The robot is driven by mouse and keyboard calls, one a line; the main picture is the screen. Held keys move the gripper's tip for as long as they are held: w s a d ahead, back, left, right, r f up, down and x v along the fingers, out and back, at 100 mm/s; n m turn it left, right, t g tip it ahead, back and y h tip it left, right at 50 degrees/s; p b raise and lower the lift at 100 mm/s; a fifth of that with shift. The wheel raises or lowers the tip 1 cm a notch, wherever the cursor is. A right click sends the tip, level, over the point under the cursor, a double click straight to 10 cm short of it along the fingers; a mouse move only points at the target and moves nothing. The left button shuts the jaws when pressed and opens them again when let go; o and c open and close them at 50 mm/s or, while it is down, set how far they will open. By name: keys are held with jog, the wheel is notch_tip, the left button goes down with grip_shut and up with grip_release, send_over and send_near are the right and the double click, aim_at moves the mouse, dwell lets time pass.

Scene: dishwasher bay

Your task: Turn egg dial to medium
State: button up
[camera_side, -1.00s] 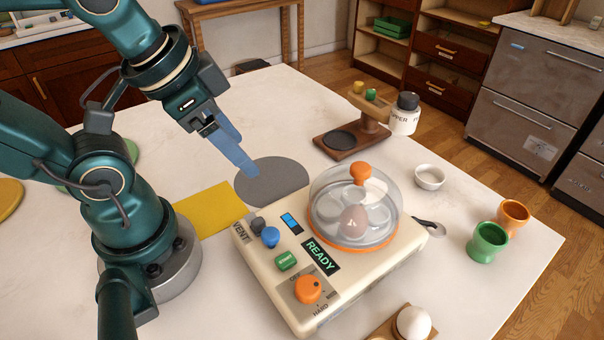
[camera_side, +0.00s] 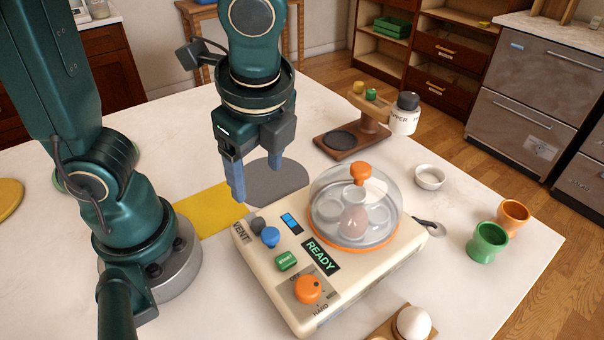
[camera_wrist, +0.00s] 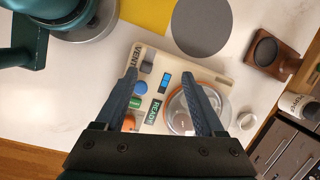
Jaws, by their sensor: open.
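The cream egg cooker (camera_side: 325,268) stands on the white table, and its top also shows in the wrist view (camera_wrist: 184,67). Its orange egg dial (camera_side: 308,289) sits at the front of the panel, with OFF and HARD legible beside it. Its exact setting is too small to tell. A green START button (camera_side: 287,260) and a READY display (camera_side: 321,255) are near it. A clear lid (camera_side: 326,188) with an orange knob covers an egg (camera_side: 354,222). My gripper (camera_side: 258,182) is open and empty, pointing down above the cooker's back-left side. In the wrist view its fingers (camera_wrist: 164,88) hang over the cooker, hiding part of it.
A grey round mat (camera_side: 285,180) and a yellow mat (camera_side: 212,210) lie behind the cooker. Green (camera_side: 487,243) and orange (camera_side: 514,216) egg cups stand right. A white egg (camera_side: 413,322) sits in a wooden holder at the front. A wooden stand (camera_side: 352,142) is behind.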

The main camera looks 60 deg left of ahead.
jog(key=d+f+m, duration=0.1)
jog(key=s+d+f+m+y, duration=0.1)
jog(key=d+f+m, duration=0.1)
jog(key=shift+d+f+g+y, duration=0.1)
jog(key=shift+f+g+y, duration=0.1)
jog(key=shift+g+y, duration=0.1)
jog(key=x, duration=0.5)
jog(key=a, duration=0.2)
jog(key=shift+a+r, duration=0.1)
jog(key=shift+a, duration=0.3)
jog(key=v, duration=0.5)
notch_tip(320, 180, up, 2)
jog(key=a+n, duration=0.2)
notch_tip(320, 180, up, 12)
jog(key=n+t+h, duration=0.2)
jog(key=n+h, duration=0.3)
jog(key=n, duration=1.3)
send_over(258, 221)
jog(key=w+d, duration=0.2)
jog(key=w, duration=0.1)
